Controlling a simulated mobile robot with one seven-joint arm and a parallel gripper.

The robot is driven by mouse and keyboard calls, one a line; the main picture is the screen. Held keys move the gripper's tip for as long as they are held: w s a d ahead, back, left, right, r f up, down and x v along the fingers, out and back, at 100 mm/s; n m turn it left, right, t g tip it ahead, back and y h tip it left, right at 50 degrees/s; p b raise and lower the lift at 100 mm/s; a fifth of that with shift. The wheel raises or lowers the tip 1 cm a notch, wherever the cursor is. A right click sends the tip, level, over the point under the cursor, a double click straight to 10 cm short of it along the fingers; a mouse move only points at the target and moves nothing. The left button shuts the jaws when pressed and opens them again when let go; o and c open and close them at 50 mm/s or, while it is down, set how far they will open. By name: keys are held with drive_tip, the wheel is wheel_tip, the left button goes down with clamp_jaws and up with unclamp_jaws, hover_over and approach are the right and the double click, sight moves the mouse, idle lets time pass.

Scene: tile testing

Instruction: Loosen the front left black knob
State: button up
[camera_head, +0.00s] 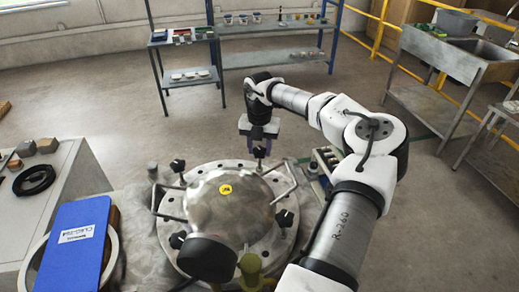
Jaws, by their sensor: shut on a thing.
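A round metal vessel with a domed lid (225,205) stands low in front of me, with a flange, rod handles and a yellow label on top. Black knobs sit around the rim: one at the far left (177,165), one at the near left (177,240) and one at the right (284,217). My gripper (259,150) points down at the far right part of the rim. It is shut on a knob there, which its fingers mostly hide. A thin stem shows below the fingertips.
A large black round part (207,258) and a yellow-green part (250,266) stand at the vessel's near side. Shelves (225,58) and a sink unit (440,55) stand behind, with clear floor between.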

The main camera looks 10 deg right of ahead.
drive_tip(key=n, duration=0.5)
drive_tip(key=shift+b, duration=0.4)
idle(0.3)
drive_tip(key=o, duration=1)
drive_tip(key=shift+r, duration=0.1)
wheel_tip(320, 180, up, 14)
drive_tip(key=b, duration=0.3)
